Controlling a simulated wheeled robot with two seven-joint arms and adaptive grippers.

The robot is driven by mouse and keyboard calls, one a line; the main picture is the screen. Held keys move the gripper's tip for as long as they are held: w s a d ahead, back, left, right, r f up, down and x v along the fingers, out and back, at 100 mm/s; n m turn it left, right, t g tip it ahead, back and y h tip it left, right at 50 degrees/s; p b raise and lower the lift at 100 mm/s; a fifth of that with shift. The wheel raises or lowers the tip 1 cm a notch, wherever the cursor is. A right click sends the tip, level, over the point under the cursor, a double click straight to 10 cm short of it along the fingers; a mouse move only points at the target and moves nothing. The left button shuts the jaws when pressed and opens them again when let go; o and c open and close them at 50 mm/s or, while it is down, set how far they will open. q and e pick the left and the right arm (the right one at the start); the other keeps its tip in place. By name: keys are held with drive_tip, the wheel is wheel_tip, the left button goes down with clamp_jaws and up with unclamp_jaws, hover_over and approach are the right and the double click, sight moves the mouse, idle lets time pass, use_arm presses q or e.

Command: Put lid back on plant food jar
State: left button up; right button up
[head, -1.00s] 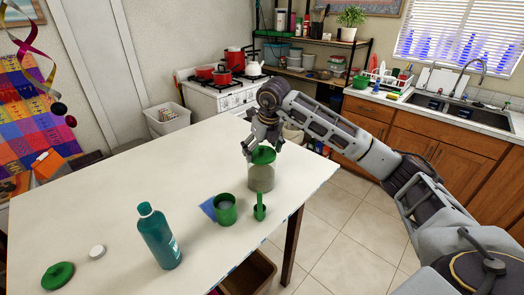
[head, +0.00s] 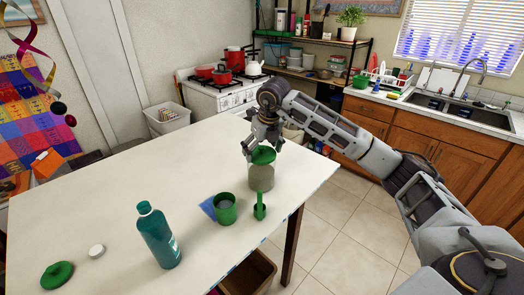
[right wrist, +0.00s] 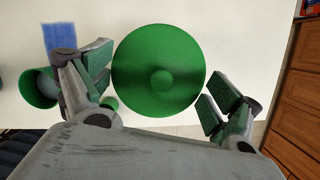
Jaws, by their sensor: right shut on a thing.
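The plant food jar (head: 261,180), clear with brownish contents, stands upright near the table's right edge. A green lid (head: 263,156) is at its mouth; I cannot tell if it is fully seated. My right gripper (head: 262,149) points down over the jar and is shut on this lid. In the right wrist view the round lid (right wrist: 160,45) with its centre knob fills the space between the fingers (right wrist: 160,82) and hides the jar. Another green disc with a knob (head: 57,275) lies at the table's front left. My left gripper is not in view.
A teal bottle (head: 158,240) and a white cap (head: 97,251) are further left. The table's (head: 120,190) back and middle are clear.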

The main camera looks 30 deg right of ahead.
idle(0.3)
drive_tip(key=o, duration=0.5)
drive_tip(key=shift+r, duration=0.15)
drive_tip(key=shift+r+p, duration=2.15)
drive_tip(key=shift+r, duration=1.25)
drive_tip(key=shift+c, duration=0.4)
clamp_jaws()
drive_tip(key=shift+f+b, duration=1.45)
drive_tip(key=shift+f, duration=0.75)
idle(0.6)
